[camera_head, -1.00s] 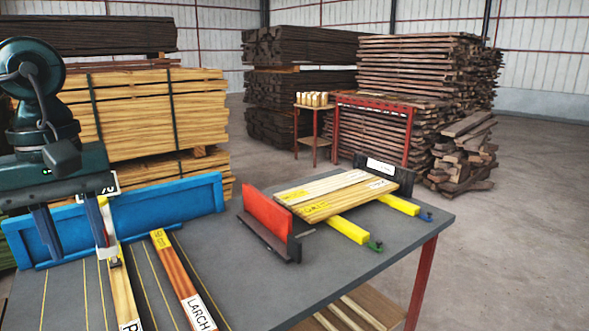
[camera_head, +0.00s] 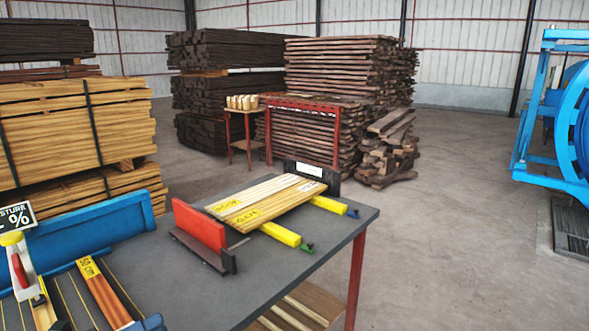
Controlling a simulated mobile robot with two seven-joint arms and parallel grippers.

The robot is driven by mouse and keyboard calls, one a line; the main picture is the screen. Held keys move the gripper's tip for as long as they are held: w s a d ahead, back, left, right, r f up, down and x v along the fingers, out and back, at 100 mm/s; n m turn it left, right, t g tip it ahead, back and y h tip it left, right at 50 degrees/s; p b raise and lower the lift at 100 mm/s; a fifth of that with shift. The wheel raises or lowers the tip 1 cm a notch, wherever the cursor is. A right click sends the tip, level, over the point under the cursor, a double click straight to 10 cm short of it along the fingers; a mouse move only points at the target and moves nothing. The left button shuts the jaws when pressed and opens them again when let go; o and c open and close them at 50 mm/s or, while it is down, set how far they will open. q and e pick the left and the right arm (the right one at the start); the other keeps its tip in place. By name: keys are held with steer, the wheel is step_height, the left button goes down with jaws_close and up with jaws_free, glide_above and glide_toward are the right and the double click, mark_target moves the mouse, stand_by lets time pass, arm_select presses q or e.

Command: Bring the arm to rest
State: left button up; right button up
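My arm is almost out of the camera_head view. Only a small blue piece (camera_head: 149,323) shows at the bottom edge, over the near end of a plank, and it looks like part of my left gripper. Whether the fingers are open cannot be made out. My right gripper is not in view. A white handheld meter (camera_head: 24,270) with a yellow top and red button stands on a pale plank at the left. No gripper is seen touching it. A brown plank (camera_head: 105,296) with a yellow label lies to its right.
The grey table (camera_head: 300,262) holds a blue fence (camera_head: 100,232) and a clamp-like fixture with a red plate (camera_head: 199,226), yellow bars (camera_head: 280,234) and pale boards (camera_head: 262,199). Lumber stacks stand behind. A blue round machine frame (camera_head: 560,120) is at right. Floor between is clear.

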arm_select(q)
steer(key=s+d+f+n+t+y+p, duration=0.25)
steer(key=f+n+y, duration=0.85)
steer(key=n, duration=0.8)
steer(key=s+d+f+n+g, duration=0.5)
steer(key=s+d+f+n, duration=0.2)
steer(key=s+f+n, duration=0.2)
steer(key=shift+d+f+n+h, duration=0.3)
steer(key=shift+d+f+n, duration=0.15)
steer(key=shift+f, duration=0.5)
steer(key=shift+a, duration=0.1)
